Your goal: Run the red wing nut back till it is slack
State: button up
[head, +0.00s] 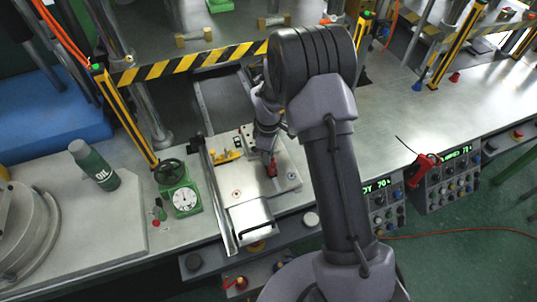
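A small red part, which looks like the red wing nut (272,170), shows on the pale metal mould plate (237,181) at the middle of the bench. My gripper (268,156) points down right at the red part, with its fingertips at or around it. The fingers are small and dark here, so I cannot tell whether they are closed on it or apart. My arm comes from the front right and hides part of the bench behind it.
A yellow toggle piece (225,156) sits on the plate, left of my gripper. A long metal bar (217,200) runs along the plate's left side. A green dial gauge (184,199) and an oil bottle (92,164) stand further left. Control boxes (440,181) are at the right.

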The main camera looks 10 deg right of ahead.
notch_tip(320, 180, up, 18)
jog(key=p, duration=0.3)
jog(key=shift+f+p, duration=0.25)
jog(key=shift+p, duration=0.05)
